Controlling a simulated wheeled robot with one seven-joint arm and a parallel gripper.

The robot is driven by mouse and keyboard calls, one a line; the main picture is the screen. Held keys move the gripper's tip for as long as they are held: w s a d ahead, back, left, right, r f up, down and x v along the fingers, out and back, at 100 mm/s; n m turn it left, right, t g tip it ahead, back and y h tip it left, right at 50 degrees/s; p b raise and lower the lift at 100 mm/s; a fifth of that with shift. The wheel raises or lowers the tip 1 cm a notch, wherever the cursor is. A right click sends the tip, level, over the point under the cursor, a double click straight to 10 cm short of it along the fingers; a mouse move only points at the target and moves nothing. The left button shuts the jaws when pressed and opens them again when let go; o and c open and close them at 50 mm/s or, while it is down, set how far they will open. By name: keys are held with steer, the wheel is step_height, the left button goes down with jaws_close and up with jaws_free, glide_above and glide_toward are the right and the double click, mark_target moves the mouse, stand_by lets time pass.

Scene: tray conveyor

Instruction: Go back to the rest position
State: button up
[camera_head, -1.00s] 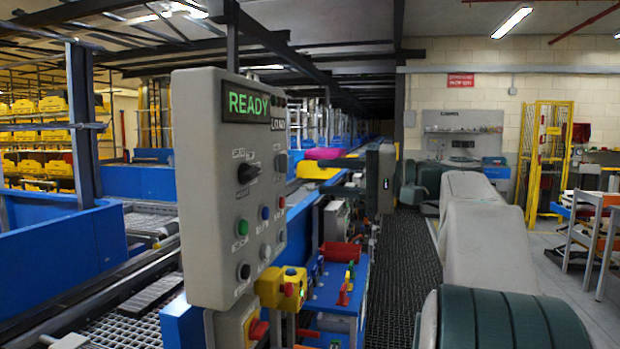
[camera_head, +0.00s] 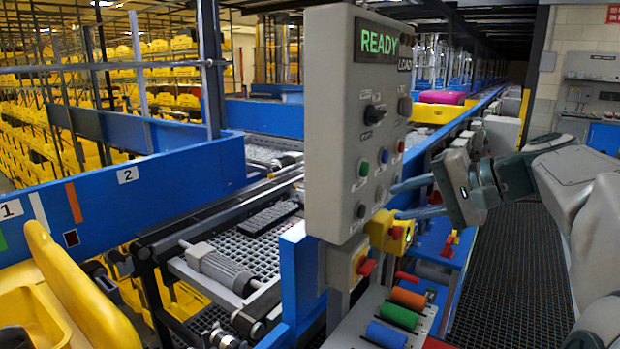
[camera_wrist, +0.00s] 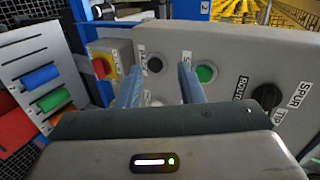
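My gripper (camera_head: 395,201) is at the right of the grey control panel (camera_head: 330,130). Its two blue-grey fingers point left toward the panel's lower buttons. In the wrist view my gripper (camera_wrist: 160,72) has its fingers apart with nothing held between them. The panel (camera_wrist: 235,50) fills the upper right there, with a green button (camera_wrist: 205,74) by the right finger and a black button (camera_wrist: 155,64) between the fingers. I cannot tell whether a fingertip touches the panel. The panel's screen (camera_head: 378,42) reads READY in green.
A yellow box with a red button (camera_head: 390,232) hangs below the panel, close under the fingers. Orange, green and blue rollers (camera_head: 399,316) lie on a pale board below. A blue wall (camera_head: 150,170) and conveyor run left. Dark floor matting (camera_head: 505,270) is clear at right.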

steer(key=s+a+f+n+g+h+p, duration=0.1)
steer(key=s+f+n+g+h+p, duration=0.1)
steer(key=s+f+h, duration=0.3)
steer(key=s+a+f+n+g+h+p, duration=0.1)
steer(key=s+f+n+h, duration=0.3)
steer(key=s+f, duration=0.8)
step_height(320, 180, down, 4)
steer(key=shift+s+a+r+g+h+p, duration=0.25)
steer(key=shift+a+g+h+p, duration=0.15)
steer(key=shift+g+h+p, duration=0.3)
